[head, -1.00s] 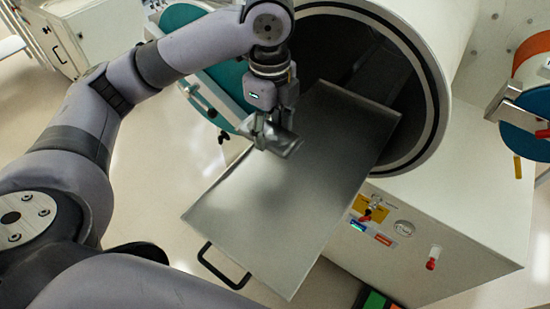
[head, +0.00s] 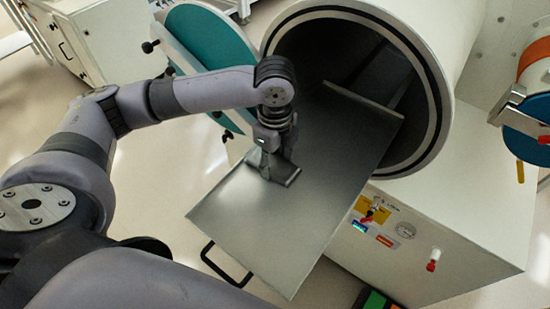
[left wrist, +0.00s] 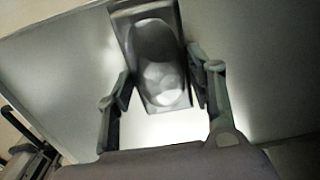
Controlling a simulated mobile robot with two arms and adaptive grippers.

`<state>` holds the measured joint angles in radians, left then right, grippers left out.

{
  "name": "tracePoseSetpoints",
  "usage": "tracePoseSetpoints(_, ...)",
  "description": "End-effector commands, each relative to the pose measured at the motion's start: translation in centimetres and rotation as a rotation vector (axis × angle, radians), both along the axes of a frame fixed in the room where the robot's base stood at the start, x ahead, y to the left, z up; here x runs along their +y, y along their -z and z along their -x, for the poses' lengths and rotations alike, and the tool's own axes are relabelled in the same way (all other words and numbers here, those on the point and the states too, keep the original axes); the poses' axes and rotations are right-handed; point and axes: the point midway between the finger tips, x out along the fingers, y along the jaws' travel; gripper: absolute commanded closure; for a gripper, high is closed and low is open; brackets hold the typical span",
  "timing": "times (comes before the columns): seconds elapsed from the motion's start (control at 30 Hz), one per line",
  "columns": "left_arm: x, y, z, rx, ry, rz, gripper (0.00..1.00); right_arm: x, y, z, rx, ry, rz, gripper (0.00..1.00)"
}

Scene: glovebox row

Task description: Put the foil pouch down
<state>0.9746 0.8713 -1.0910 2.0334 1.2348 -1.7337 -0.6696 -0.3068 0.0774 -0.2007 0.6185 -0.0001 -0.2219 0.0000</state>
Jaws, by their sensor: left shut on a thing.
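The foil pouch (head: 284,173) is a small silvery-grey packet over the metal tray (head: 245,215) that slides out of the round chamber. My left gripper (head: 268,166) is shut on the pouch. In the left wrist view the pouch (left wrist: 157,62) lies between the two fingers of the left gripper (left wrist: 160,88), with its shiny bulged face showing. The pouch is at or very near the tray surface; I cannot tell whether it touches. My right gripper is not in view.
The round chamber opening (head: 430,100) stands behind the tray. A teal round door (head: 205,38) hangs open at its left. A black handle (head: 222,268) sticks out at the tray's front edge. The tray's front and right parts are bare.

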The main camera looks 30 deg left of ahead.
Motion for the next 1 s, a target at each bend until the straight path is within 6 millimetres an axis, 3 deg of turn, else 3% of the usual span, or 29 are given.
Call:
tracePoseSetpoints(0.07, 0.0, 0.1, 0.0, 0.001, 0.000, 0.000, 0.81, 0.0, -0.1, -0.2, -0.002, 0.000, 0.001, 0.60)
tracePoseSetpoints(0.1, 0.0, 0.3, 0.0, 0.001, -0.001, 0.000, 0.50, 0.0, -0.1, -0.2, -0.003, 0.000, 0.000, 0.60)
tracePoseSetpoints(0.4, 0.0, 0.2, 0.0, 0.000, 0.000, 0.000, 0.30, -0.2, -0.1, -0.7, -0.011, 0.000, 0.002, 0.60)
tracePoseSetpoints(0.77, 0.0, -0.2, 0.0, -0.001, 0.000, 0.001, 0.30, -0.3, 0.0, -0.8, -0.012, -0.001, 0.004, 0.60)
tracePoseSetpoints(1.0, -0.1, -4.2, -0.2, -0.007, 0.000, 0.002, 0.30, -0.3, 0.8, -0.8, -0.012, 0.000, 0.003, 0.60)
